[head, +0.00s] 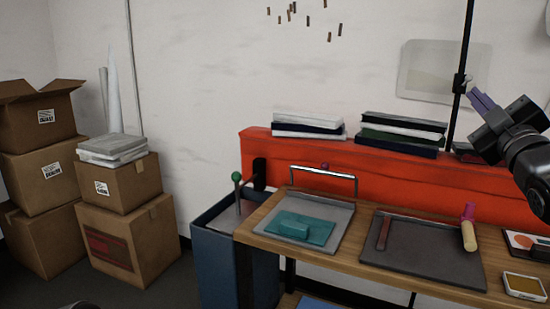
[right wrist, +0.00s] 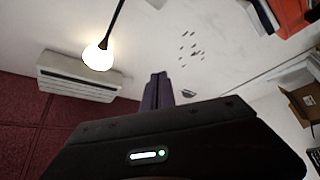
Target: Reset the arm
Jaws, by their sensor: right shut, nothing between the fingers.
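My right gripper (head: 478,99) is raised at the right of the head view, above the wooden table and in front of the wall. Its purple fingers are closed together with nothing between them; they also show in the right wrist view (right wrist: 158,92), where the camera looks up toward the ceiling and wall. My left gripper is not clearly visible; only a small dark piece shows at the bottom left edge of the head view.
The wooden table (head: 345,254) holds a grey tray (head: 338,222) with teal pieces and a dark tray (head: 425,262) with tools. Books (head: 308,125) lie on the red ledge (head: 370,174) behind. A thin dark pole (head: 464,45) stands near the right gripper. Cardboard boxes (head: 125,240) stand left.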

